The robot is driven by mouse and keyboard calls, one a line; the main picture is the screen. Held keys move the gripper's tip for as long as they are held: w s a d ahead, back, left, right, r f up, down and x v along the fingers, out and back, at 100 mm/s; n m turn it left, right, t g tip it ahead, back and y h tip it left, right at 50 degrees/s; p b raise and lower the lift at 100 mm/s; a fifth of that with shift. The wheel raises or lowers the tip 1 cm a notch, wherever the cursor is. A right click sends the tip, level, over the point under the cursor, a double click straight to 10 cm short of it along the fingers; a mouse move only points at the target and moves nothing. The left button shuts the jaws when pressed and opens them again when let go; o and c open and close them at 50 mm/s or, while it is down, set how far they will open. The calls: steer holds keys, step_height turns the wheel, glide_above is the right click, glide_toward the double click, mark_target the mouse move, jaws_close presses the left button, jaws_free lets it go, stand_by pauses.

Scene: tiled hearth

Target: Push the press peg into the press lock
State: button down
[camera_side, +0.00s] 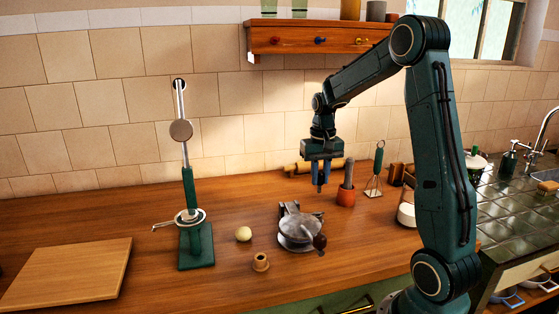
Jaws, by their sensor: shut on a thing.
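My gripper (321,188) points straight down with its blue fingers together, in the air behind and above the round metal press (299,231). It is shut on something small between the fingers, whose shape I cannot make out. The press lies on the wooden counter, with a dark rounded knob (320,242) at its front right. A small wooden cup-like piece (261,262) with an opening on top stands to the left in front of the press. I cannot tell for sure which parts are the press peg and the press lock.
A green lever stand (196,246) rises at the left, behind a wooden board's (70,272) right side. A pale ball (243,234) lies between stand and press. A terracotta pot (346,197) and wire whisk (376,172) stand right of my gripper. A rolling pin (298,169) lies behind.

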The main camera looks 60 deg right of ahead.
steer(key=shift+f, duration=0.15)
steer(key=shift+f, duration=2.85)
steer(key=shift+f, duration=2)
steer(key=c, duration=1.2)
jaws_free()
steer(key=shift+o, duration=0.4)
steer(key=shift+o, duration=0.8)
steer(key=shift+r, duration=2.35)
